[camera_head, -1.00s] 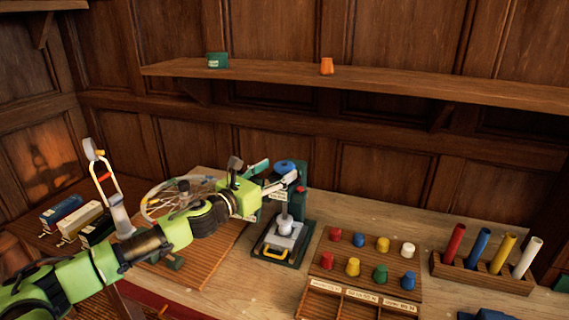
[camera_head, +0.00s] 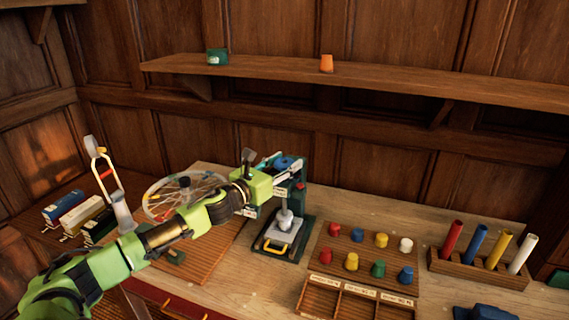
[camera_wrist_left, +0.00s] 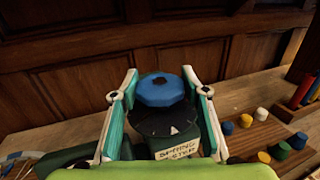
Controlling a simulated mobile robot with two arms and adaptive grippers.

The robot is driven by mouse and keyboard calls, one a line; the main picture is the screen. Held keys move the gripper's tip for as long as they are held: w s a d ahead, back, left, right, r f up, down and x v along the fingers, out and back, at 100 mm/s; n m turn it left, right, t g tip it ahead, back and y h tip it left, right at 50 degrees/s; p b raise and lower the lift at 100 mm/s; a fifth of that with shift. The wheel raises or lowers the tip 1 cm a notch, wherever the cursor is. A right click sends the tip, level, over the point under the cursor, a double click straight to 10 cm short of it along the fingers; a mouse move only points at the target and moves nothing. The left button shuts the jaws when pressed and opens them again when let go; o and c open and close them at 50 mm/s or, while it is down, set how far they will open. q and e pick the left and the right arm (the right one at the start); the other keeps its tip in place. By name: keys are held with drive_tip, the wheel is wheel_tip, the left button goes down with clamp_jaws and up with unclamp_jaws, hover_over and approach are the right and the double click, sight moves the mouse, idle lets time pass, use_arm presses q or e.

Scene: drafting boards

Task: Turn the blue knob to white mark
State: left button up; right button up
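The blue knob (camera_head: 284,162) sits on top of the dark green press-like device (camera_head: 297,228). In the left wrist view the faceted blue knob (camera_wrist_left: 160,91) stands above a dark dial (camera_wrist_left: 160,122) with small pale marks, one near the front edge. A label (camera_wrist_left: 177,147) is below the dial. My left gripper (camera_head: 287,168) is at knob height. In the left wrist view its two green-and-white fingers (camera_wrist_left: 160,77) stand open on either side of the knob, with visible gaps. My right gripper is not in view.
A board of coloured pegs (camera_head: 362,258) and a rack of coloured tubes (camera_head: 470,267) stand to the right. A wire-filled ring (camera_head: 185,196) lies left of the device. A wall shelf (camera_head: 400,83) runs above, with a paneled wall behind.

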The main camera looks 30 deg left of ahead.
use_arm(q)
drive_tip(key=shift+r+y, duration=0.1)
drive_tip(key=shift+y, duration=0.2)
drive_tip(key=n+y+p, duration=0.1)
drive_tip(key=n+y, duration=0.1)
drive_tip(key=n+y+p, duration=0.1)
drive_tip(key=y+p, duration=0.1)
drive_tip(key=y, duration=0.1)
drive_tip(key=shift+d+r+n+g, duration=0.15)
drive_tip(key=shift+n+g, duration=0.15)
drive_tip(key=shift+n, duration=0.1)
drive_tip(key=n+y+p, duration=0.1)
drive_tip(key=y, duration=0.1)
drive_tip(key=shift+w+n+g+y, duration=0.1)
drive_tip(key=shift+n+g+y, duration=0.2)
drive_tip(key=shift+n+g, duration=0.1)
drive_tip(key=n+g+y, duration=0.1)
drive_tip(key=y, duration=0.1)
drive_tip(key=shift+n+g+y+p, duration=0.3)
drive_tip(key=shift+n+y, duration=0.1)
drive_tip(key=n+g+y, duration=0.2)
drive_tip(key=y, duration=0.1)
drive_tip(key=shift+f, duration=0.2)
drive_tip(key=shift+n+g+y+b, duration=0.35)
drive_tip(key=shift+n+g+y, duration=0.75)
drive_tip(key=shift+n+g, duration=0.4)
drive_tip(key=shift+a+r+g, duration=0.1)
drive_tip(key=shift+a+g, duration=0.1)
drive_tip(key=shift+g, duration=0.2)
